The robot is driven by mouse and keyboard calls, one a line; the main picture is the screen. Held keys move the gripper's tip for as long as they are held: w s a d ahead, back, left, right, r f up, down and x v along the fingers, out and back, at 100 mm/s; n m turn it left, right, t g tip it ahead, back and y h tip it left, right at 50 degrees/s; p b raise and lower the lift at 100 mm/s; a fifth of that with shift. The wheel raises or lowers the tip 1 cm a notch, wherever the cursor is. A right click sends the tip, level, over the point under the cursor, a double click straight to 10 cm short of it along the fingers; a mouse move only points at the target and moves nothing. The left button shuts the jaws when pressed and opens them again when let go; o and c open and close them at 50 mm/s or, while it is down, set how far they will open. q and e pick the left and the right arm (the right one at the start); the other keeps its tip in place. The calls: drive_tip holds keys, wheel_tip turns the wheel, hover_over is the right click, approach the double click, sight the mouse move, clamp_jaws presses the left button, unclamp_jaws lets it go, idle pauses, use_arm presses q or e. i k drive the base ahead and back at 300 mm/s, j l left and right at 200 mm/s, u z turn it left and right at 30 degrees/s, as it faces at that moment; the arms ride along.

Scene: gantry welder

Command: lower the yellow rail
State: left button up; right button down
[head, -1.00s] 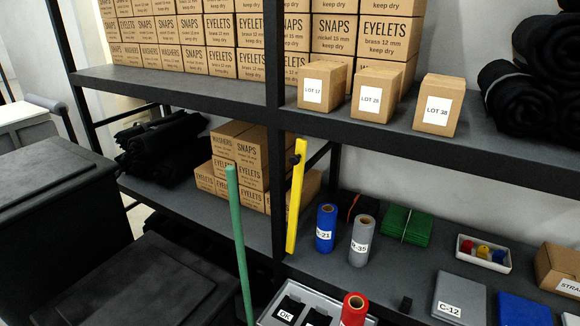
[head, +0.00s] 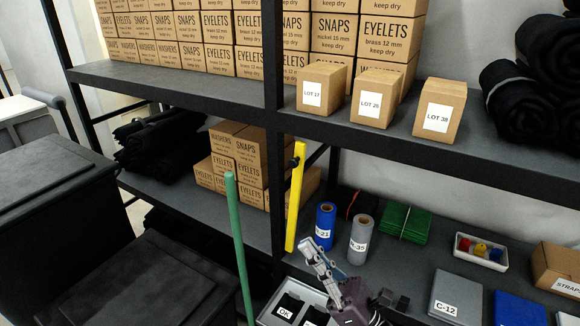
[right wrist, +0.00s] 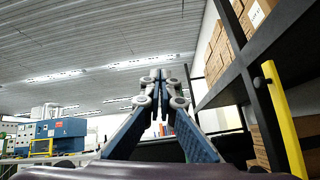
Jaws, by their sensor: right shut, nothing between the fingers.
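The yellow rail (head: 295,205) stands nearly upright beside the dark shelf post, with a dark knob (head: 294,162) on its upper part. It also shows in the right wrist view (right wrist: 284,118), along the right side. My right gripper (head: 308,245) is at the bottom middle of the head view, just right of the rail's lower end. Its fingers are shut and empty and point up to the left. In the right wrist view the fingertips (right wrist: 162,76) meet, with the rail off to their right. My left gripper is not in view.
A green pole (head: 239,240) stands left of the rail. A blue roll (head: 325,225) and a grey roll (head: 360,240) stand on the lower shelf close to my right gripper. A grey tray (head: 270,318) lies below. The upper shelf (head: 390,140) overhangs, carrying boxes.

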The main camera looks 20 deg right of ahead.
sight(297, 162)
drive_tip(key=i+l, duration=0.6)
drive_tip(key=i, duration=0.2)
